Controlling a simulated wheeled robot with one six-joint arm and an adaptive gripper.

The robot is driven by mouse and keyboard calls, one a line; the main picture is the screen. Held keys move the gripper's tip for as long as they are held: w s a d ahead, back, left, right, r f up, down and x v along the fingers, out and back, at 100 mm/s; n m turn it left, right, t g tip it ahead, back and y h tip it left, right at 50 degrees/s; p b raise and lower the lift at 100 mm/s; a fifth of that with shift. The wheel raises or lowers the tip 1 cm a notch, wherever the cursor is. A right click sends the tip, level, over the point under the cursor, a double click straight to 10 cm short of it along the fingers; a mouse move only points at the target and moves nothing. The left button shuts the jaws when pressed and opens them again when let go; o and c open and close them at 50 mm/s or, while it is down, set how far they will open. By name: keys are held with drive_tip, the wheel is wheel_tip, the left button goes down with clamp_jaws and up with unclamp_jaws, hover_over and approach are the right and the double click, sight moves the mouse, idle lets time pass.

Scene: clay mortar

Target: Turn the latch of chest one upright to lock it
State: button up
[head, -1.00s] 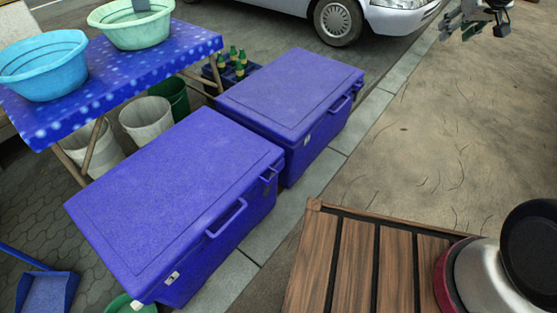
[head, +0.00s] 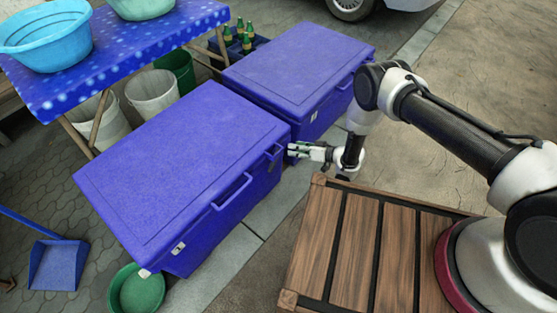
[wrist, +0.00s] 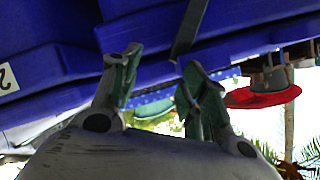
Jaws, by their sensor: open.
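Two blue chests stand end to end: a near one (head: 180,165) and a far one (head: 300,65), both with lids down. The near chest has a handle (head: 232,190) and a small latch (head: 274,153) near the right end of its front; the latch's exact angle is too small to tell. My gripper (head: 291,151) is beside that latch, open and empty, with a contact I cannot tell. In the wrist view my open fingers (wrist: 158,72) point at blue chest surfaces, and a white label reading 2 (wrist: 7,78) shows at left. The far chest's latch is hidden behind my arm.
A wooden slatted top (head: 355,240) lies close below my arm. A table (head: 120,62) with basins (head: 48,38), buckets (head: 153,93) and a bottle crate (head: 245,52) are behind the chests. A green basin (head: 137,290) and dustpan (head: 57,265) are at lower left.

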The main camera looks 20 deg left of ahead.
approach(275, 160)
wheel_tip(275, 160, down, 2)
drive_tip(key=w+a, duration=0.1)
drive_tip(key=x, duration=0.7)
drive_tip(key=shift+a+g+y, duration=0.2)
drive_tip(key=shift+g+y, duration=0.1)
drive_tip(key=shift+y, duration=0.1)
clamp_jaws()
